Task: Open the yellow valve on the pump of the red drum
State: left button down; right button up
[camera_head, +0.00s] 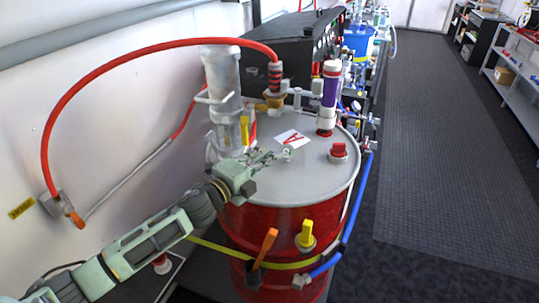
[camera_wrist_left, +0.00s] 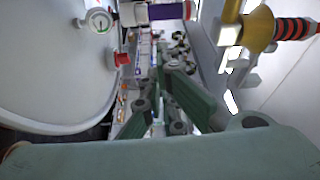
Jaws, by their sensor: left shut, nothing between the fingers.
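The red drum (camera_head: 262,225) stands in the middle of the head view with a grey lid (camera_head: 310,180). A small upright yellow handle (camera_head: 244,130) shows beside the clear pump cylinder (camera_head: 222,75) on the drum's left side. Another yellow handle (camera_head: 307,233) and an orange handle (camera_head: 266,246) are on the drum's front. My left gripper (camera_head: 280,156) reaches over the lid's left part, in front of the small yellow handle and apart from it. Its fingers are shut and empty; they also show in the left wrist view (camera_wrist_left: 165,85). My right gripper is not in view.
A brass fitting (camera_head: 272,102) with a red hose (camera_head: 130,50) rises behind the lid. A purple-banded cylinder (camera_head: 329,95) and a red cap (camera_head: 339,150) stand on the lid. A blue hose (camera_head: 357,205) runs down the drum's right. The aisle floor (camera_head: 440,150) is clear.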

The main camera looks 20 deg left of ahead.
pick_arm(q)
jog(key=a+b+v, duration=0.1)
jog(key=b+v, duration=0.2)
jog(key=v, duration=0.5)
jog(key=s+a+f+n+g+y, duration=0.1)
jog(key=s+f+n+g+y, duration=0.1)
jog(key=s+f+n+y, duration=0.4)
jog(key=s+f+n+g+y, duration=0.1)
jog(key=s+f+n+g, duration=0.3)
jog(key=f+n, duration=0.45)
jog(key=s+d+f+n+g, duration=0.3)
jog(key=s+f+g, duration=0.15)
jog(key=s, duration=0.55)
jog(key=s+d+f+n+g, duration=0.25)
jog(key=s+f, duration=0.25)
jog(key=s, duration=0.6)
notch_tip(320, 180, down, 28)
jog(key=s+g, duration=0.2)
jog(key=s, duration=0.1)
jog(key=s+a+f+g, duration=0.1)
jog(key=s+a+f, duration=0.1)
jog(key=s+f, duration=1.2)
jog(key=shift+s+a+f+m+b, duration=0.3)
jog(key=shift+s+f+m+b, duration=0.1)
jog(key=shift+s, duration=0.35)
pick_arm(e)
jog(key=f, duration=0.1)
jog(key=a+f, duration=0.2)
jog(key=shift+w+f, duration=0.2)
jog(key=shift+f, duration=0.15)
